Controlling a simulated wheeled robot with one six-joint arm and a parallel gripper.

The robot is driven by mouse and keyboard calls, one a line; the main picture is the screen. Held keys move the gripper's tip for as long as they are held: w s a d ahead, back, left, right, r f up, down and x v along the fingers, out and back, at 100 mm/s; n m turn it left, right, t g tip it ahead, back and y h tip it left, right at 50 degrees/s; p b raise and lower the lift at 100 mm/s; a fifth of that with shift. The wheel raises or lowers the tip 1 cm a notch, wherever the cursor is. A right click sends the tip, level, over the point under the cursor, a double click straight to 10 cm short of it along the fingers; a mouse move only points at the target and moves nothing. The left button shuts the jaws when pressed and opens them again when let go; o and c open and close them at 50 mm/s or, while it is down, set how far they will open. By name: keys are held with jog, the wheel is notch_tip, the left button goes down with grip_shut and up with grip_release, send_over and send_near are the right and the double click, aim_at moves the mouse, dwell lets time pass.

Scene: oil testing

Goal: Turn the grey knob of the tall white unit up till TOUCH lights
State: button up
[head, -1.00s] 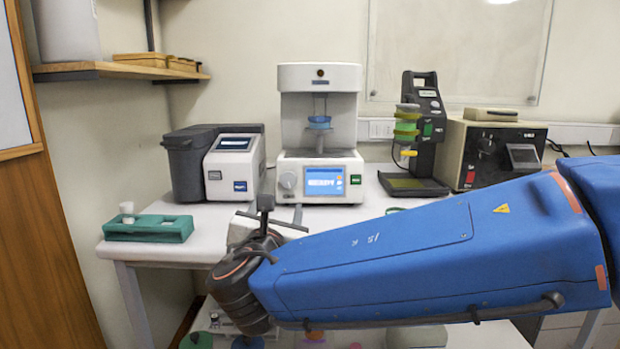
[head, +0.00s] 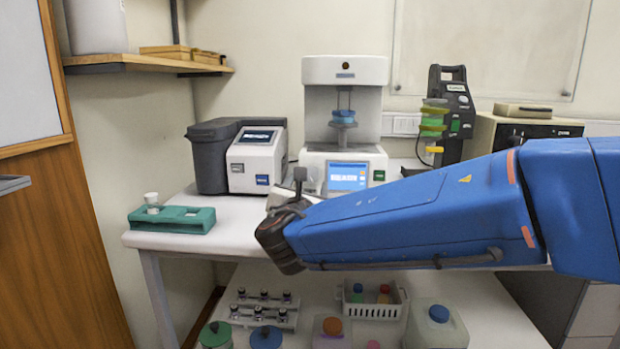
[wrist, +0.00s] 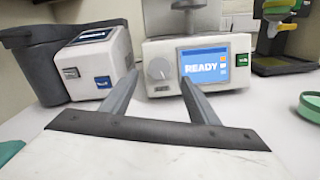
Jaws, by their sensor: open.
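The tall white unit (head: 345,70) stands at the back of the bench, with a blue screen (head: 347,176) on its lower front. In the wrist view the screen (wrist: 205,67) reads READY. The round grey knob (wrist: 158,68) sits left of that screen on the unit's front. In the head view my arm's end largely hides the knob. My gripper (wrist: 158,76) is open and empty. Its two fingers point at the unit, and the knob shows between their tips. The fingers look short of the knob and do not appear to touch it.
A grey and white instrument (head: 257,160) stands left of the unit. A black stand (head: 452,105) and a beige box (head: 480,130) are on the right. A green rack (head: 172,220) sits at the bench's left. A green ring-shaped dish (wrist: 310,106) lies right of my gripper.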

aim_at(310, 176)
jog(key=w, duration=0.6)
jog(key=shift+w+d, duration=0.2)
jog(key=shift+w, duration=0.1)
jog(key=c, duration=1)
